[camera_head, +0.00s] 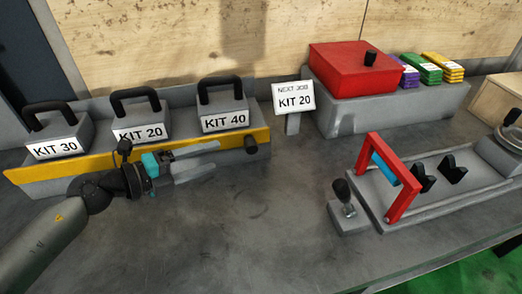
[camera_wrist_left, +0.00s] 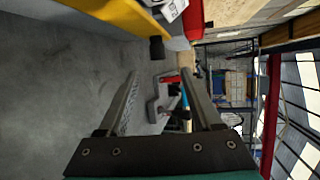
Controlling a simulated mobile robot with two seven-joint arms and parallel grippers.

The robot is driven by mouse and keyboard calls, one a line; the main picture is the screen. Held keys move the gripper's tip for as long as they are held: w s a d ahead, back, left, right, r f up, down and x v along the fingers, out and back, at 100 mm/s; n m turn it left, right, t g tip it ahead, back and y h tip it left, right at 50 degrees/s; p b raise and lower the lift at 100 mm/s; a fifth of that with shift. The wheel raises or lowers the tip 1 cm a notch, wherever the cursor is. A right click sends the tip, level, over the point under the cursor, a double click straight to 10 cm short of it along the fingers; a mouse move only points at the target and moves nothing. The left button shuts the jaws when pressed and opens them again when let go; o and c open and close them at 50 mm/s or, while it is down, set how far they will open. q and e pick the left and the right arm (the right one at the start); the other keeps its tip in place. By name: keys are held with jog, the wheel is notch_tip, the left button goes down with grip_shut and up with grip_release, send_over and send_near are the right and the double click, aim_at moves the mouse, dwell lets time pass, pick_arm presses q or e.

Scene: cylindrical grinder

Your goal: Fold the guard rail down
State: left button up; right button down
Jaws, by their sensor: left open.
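The yellow guard rail (camera_head: 190,152) stands upright along the front of the grey kit shelf, with a black knob (camera_head: 251,144) near its right end. In the left wrist view the yellow rail (camera_wrist_left: 105,14) runs along the top, with the black knob (camera_wrist_left: 157,47) beside its end. My left gripper (camera_head: 216,157) is open and empty. It is in front of the rail, left of the knob, its fingers pointing right. In the left wrist view its two fingers (camera_wrist_left: 160,76) are spread, with nothing between them. My right gripper is in neither view.
Kit boxes KIT 30 (camera_head: 58,138), KIT 20 (camera_head: 140,120) and KIT 40 (camera_head: 223,109) stand behind the rail. A NEXT JOB KIT 20 sign (camera_head: 294,97) is to their right. A grinder fixture with an upright red frame (camera_head: 403,203) is at right. The front middle of the bench (camera_head: 240,230) is clear.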

pick_arm(q)
jog(key=x, duration=0.4)
jog(key=b+x, duration=0.1)
jog(key=x, duration=0.4)
jog(key=b+x, duration=0.1)
jog(key=x, duration=0.4)
jog(key=shift+f, duration=0.35)
jog(key=shift+w+d, duration=0.3)
jog(key=c, duration=0.6)
grip_shut()
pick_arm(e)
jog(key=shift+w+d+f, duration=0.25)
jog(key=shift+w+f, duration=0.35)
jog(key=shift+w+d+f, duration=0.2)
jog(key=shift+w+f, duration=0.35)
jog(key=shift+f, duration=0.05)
